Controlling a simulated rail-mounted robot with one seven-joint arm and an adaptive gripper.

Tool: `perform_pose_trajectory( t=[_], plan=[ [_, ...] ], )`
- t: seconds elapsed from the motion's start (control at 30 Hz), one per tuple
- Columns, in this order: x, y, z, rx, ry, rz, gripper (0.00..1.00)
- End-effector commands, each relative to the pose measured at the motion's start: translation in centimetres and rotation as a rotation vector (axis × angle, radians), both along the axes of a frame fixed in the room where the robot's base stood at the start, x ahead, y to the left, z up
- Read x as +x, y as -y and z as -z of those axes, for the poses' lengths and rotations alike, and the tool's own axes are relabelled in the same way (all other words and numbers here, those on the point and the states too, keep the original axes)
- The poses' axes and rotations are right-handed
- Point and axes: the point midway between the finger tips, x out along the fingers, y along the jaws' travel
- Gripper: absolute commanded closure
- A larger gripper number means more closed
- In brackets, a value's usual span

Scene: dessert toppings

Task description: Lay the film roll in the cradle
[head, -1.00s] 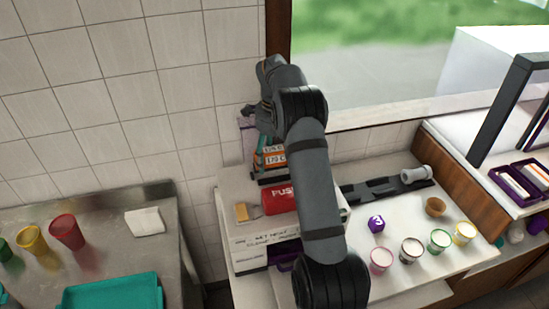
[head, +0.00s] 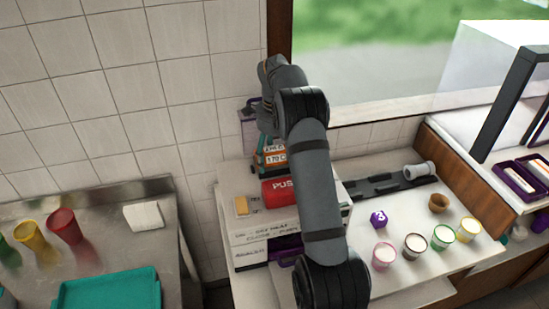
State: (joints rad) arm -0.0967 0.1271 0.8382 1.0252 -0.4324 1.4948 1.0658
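A pale grey-white roll (head: 420,170), which looks like the film roll, lies at the right end of a long dark base on the white counter. The dark base (head: 382,187) has raised pieces and may be the cradle; my arm hides its left part. I cannot tell whether the roll sits in a holder or only on top. My gripper (head: 254,106) is at the far end of my raised arm, near the tiled wall, well left of the roll. It is mostly hidden behind my wrist, so its fingers and anything in them do not show.
A teal tray (head: 110,290) lies on the left metal table.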

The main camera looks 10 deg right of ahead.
Motion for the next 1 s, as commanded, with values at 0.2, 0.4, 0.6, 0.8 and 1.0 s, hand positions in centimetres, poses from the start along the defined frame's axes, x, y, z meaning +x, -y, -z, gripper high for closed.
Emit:
perform_pose_trajectory(
  t=[0.2, 0.4, 0.6, 0.8, 1.0],
  plan=[
    [-0.71, 0.34, 1.21, -0.003, -0.030, 0.002, 0.19],
    [-0.67, 0.37, 1.11, -0.004, -0.029, 0.003, 0.11],
    [-0.62, 0.39, 1.01, -0.004, -0.027, 0.003, 0.04],
    [-0.52, 0.26, 0.83, -0.002, -0.022, 0.002, 0.00],
    [-0.47, 0.15, 0.74, -0.002, -0.020, 0.001, 0.00]
  ],
)
